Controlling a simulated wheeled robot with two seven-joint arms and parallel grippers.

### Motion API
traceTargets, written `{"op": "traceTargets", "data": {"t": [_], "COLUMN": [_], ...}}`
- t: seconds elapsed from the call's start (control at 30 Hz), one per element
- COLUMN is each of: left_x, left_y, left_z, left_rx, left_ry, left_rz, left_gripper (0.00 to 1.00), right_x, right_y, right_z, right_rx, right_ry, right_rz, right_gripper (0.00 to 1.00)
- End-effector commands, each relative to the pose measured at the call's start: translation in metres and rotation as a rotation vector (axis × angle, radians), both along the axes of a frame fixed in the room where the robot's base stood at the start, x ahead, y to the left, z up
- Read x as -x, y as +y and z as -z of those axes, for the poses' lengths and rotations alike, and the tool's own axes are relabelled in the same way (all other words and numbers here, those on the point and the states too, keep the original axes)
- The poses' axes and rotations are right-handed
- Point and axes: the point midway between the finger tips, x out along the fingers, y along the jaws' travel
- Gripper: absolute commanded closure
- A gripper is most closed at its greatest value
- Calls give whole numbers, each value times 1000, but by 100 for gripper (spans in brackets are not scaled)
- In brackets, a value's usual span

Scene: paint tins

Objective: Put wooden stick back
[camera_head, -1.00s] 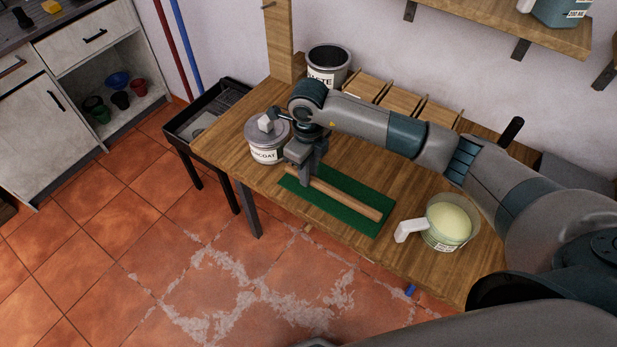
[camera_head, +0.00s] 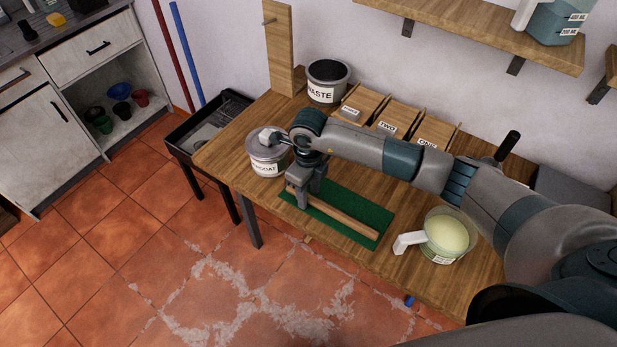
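The wooden stick (camera_head: 345,218) is long, thin and brown. It lies slantwise over the green mat (camera_head: 353,204) on the wooden table, close to the mat's front edge. Whether it touches the mat or hangs just above it is hard to tell. My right gripper (camera_head: 302,197) points down at the stick's left end, with a finger on the near side, and appears shut on it. A short end of the stick shows left of the fingers. The far finger is hidden. My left gripper is not in view.
A cup of pale yellow paint (camera_head: 445,236) stands right of the mat. The waste tin (camera_head: 325,92) and labelled wooden compartments (camera_head: 398,118) are behind my arm.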

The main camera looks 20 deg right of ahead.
Motion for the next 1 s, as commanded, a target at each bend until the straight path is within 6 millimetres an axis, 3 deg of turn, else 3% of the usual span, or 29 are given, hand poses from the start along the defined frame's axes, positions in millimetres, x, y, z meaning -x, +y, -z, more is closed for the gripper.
{"op": "traceTargets", "data": {"t": [0.17, 0.47, 1.0], "left_x": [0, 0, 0], "left_y": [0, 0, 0], "left_z": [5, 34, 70], "left_rx": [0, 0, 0], "left_ry": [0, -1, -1], "left_rz": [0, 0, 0], "left_gripper": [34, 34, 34], "right_x": [-1, 2, 3], "right_y": [0, 1, 2], "right_z": [-3, -40, -149], "right_rx": [-2, -1, 0], "right_ry": [-4, -4, -5], "right_rz": [-1, -3, -2], "right_gripper": [62, 62, 62]}}
